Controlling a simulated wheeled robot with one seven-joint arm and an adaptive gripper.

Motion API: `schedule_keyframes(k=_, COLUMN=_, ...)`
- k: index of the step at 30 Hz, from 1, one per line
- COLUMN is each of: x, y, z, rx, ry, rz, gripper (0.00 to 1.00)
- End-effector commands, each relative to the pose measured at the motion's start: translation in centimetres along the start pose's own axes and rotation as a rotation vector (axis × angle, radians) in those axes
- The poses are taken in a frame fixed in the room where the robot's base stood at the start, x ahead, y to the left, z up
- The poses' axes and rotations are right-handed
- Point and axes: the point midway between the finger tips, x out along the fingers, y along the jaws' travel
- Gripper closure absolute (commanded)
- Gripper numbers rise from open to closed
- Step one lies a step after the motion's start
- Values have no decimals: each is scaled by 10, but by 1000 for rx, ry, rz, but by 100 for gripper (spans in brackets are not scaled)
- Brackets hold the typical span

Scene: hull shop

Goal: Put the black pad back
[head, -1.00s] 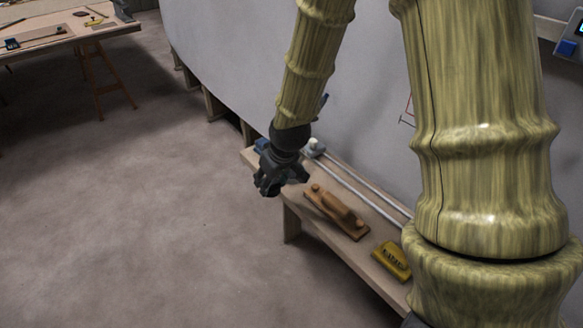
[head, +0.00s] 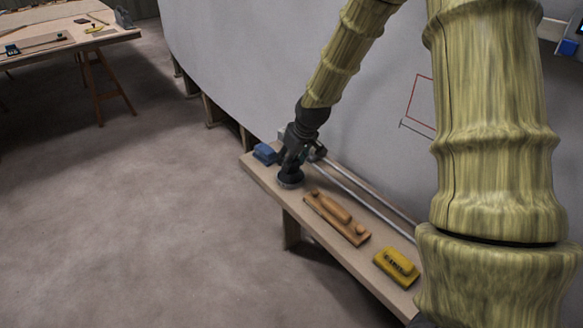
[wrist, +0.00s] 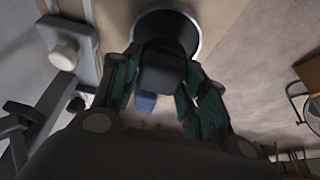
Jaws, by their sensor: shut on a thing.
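The black pad (head: 290,181) is a round dark disc with a raised grip, at the far part of the low wooden bench (head: 262,181). My gripper (head: 289,165) is above it, pointing down and shut on its grip. In the wrist view the gripper's teal-dark fingers (wrist: 160,82) stand on both sides of the grip, and the pad's round face (wrist: 183,24) shows beyond. The pad is at or just above the bench top; I cannot tell whether it touches.
On the bench a blue block (head: 265,153) lies beyond the pad; a wooden plane-like tool (head: 336,218) and a yellow block (head: 396,267) lie nearer. Metal rails (head: 365,190) run along the bench's wall side. Open floor is left; a trestle table (head: 75,44) stands far left.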

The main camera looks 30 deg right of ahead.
Motion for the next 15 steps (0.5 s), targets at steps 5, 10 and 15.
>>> schedule_keyframes(k=5, x=22, y=0, z=10, rx=0, ry=-3, rz=-1, gripper=81)
schedule_keyframes(k=10, x=28, y=0, z=12, rx=0, ry=0, rz=0, gripper=81)
schedule_keyframes(k=15, x=28, y=0, z=13, rx=1, ry=-2, rz=0, gripper=47)
